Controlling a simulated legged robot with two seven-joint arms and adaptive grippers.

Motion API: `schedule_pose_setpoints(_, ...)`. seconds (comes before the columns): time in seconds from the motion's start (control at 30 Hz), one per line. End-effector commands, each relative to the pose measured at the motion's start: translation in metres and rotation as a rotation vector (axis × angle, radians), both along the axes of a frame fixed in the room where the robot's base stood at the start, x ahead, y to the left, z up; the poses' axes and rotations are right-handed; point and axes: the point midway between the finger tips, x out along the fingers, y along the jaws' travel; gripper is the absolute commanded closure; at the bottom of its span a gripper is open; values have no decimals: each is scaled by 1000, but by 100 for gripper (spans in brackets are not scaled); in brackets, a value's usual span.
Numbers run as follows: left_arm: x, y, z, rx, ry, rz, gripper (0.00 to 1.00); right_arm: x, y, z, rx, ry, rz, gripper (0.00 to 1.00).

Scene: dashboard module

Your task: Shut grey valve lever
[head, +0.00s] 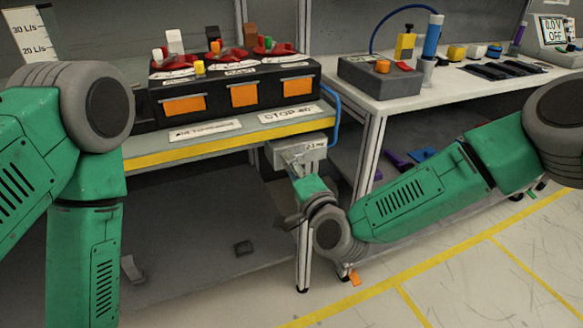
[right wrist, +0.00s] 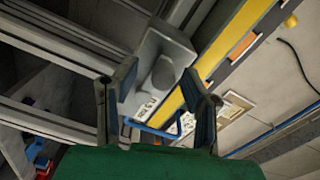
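The grey valve box (head: 303,150) is mounted under the front edge of the workbench, near its right corner. In the right wrist view, the box (right wrist: 151,50) carries a grey rounded lever or hub (right wrist: 163,74). My right gripper (head: 296,168) is raised close in front of the box and partly covers it. In the wrist view, the right gripper (right wrist: 158,82) is open, with its fingers either side of the grey lever part. I cannot tell whether they touch it. My left arm is at the left of the head view, but its gripper is out of frame.
A black panel (head: 233,118) with red valves and orange labels stands on the yellow-edged bench (head: 215,147) above. A blue hose (head: 336,115) hangs beside the box. A white table (head: 425,88) with tools is at the right. The space under the bench is mostly clear.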

Motion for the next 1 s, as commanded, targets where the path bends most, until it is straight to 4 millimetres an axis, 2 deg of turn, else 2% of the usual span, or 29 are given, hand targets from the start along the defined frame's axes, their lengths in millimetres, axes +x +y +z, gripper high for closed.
schedule_pose_setpoints(0.17,-2,0,1,0,-2,0,60,-2,0,0,-1,-1,2,61)
schedule_pose_setpoints(0.27,-2,0,1,0,-3,0,60,-11,-4,0,-1,0,3,61)
schedule_pose_setpoints(0.7,-2,0,1,0,-3,0,60,-88,-43,-1,-1,3,2,61)
schedule_pose_setpoints(0.83,-1,0,1,0,-3,0,60,-101,-51,-1,-1,2,0,61)
schedule_pose_setpoints(1.0,-1,0,1,0,-3,0,60,-107,-54,-1,-1,1,1,61)
